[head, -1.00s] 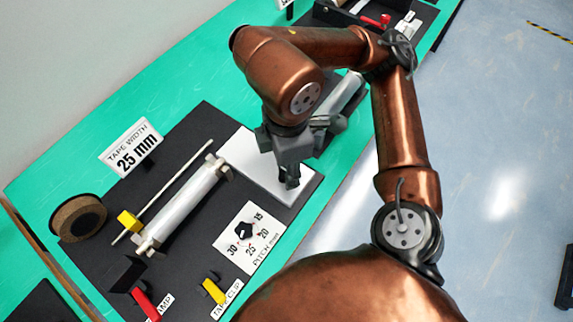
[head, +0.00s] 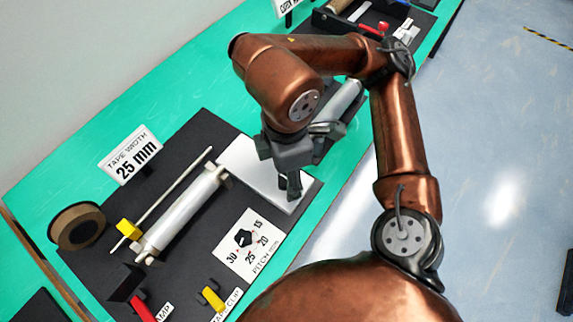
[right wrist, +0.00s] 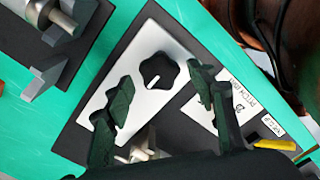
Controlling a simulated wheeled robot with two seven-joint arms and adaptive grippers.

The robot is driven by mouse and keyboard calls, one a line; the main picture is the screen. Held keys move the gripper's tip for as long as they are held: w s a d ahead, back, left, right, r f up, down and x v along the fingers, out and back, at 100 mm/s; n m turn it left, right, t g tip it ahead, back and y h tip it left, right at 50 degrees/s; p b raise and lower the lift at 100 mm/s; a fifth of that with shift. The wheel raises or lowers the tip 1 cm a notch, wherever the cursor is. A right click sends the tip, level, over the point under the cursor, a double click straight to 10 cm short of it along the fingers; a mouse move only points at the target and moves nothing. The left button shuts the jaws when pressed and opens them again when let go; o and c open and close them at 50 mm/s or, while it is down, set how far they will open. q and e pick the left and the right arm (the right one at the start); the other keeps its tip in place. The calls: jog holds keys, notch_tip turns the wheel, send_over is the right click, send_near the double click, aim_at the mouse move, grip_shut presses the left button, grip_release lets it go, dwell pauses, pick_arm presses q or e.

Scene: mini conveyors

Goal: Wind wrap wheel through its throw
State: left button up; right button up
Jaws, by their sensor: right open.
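The wrap wheel looks to be the black lobed knob (right wrist: 159,70) with a white pointer line, on a white plate (right wrist: 140,105) in the right wrist view. In the head view the white plate (head: 240,158) shows, but my gripper and arm hide the knob. My right gripper (head: 291,187) is over the plate, pointing down. In the right wrist view its two fingers (right wrist: 160,84) are open, one on each side of the knob, with visible gaps; I cannot tell their height over it. My left gripper is not in view.
A pitch card (head: 250,243) with a small black dial lies near the plate. A white roller (head: 182,213), a thin rod with a yellow block (head: 129,229), a tape roll (head: 77,227), and red (head: 141,308) and yellow (head: 213,298) levers stand on the dark board.

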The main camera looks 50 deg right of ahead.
aim_at(286, 180)
notch_tip(286, 180, up, 12)
dwell(0.6)
dwell(0.6)
